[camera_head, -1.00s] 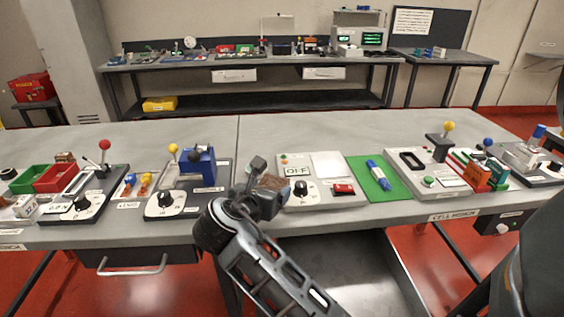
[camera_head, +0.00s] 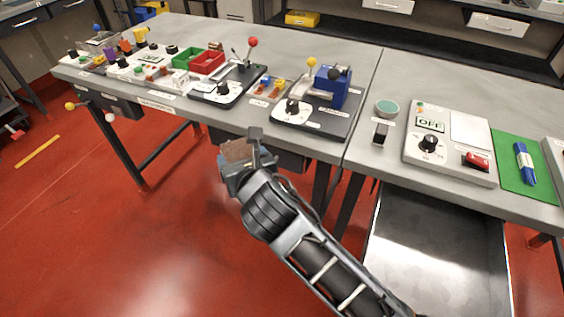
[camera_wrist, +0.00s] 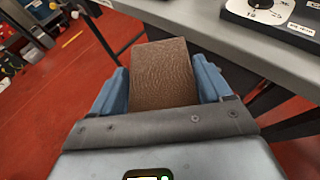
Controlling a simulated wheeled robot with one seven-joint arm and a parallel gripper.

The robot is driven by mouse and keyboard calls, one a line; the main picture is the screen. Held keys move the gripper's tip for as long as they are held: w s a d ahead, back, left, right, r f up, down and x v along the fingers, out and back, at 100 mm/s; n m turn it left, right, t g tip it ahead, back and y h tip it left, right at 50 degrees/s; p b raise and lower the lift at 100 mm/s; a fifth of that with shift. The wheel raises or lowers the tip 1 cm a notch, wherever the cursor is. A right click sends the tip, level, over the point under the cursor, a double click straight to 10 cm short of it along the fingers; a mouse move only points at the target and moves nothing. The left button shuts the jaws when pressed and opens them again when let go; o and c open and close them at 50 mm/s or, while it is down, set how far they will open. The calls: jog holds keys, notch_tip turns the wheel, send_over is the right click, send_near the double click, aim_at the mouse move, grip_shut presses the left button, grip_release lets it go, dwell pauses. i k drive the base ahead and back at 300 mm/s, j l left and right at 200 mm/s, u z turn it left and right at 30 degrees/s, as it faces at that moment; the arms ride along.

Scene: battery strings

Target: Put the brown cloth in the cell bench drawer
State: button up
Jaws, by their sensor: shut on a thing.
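My gripper (camera_head: 243,160) is shut on the brown cloth (camera_head: 237,150), a small folded block. In the wrist view the cloth (camera_wrist: 163,75) sits between the two blue fingers. In the head view the gripper is over the red floor, in front of the left bench's front edge and apart from it. An open metal drawer (camera_head: 440,245) hangs under the right bench, to the lower right of the gripper. Its visible floor is bare and its label is not readable here.
The left bench (camera_head: 330,150) carries a grey-black device with a blue block (camera_head: 332,85), a red-knobbed lever (camera_head: 252,42) and bins. The right bench holds a green-topped cup (camera_head: 387,107), an OFF panel (camera_head: 450,140) and a blue marker (camera_head: 524,162) on a green mat.

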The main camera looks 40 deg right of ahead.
aim_at(457, 270)
jog(key=k, duration=1.1)
jog(key=k+l+z, duration=0.1)
jog(key=k+z, duration=0.15)
jog(key=k+l+z, duration=0.2)
jog(key=k, duration=0.3)
jog(key=k+l+z, duration=0.25)
jog(key=k+z, duration=0.1)
jog(key=z, duration=0.55)
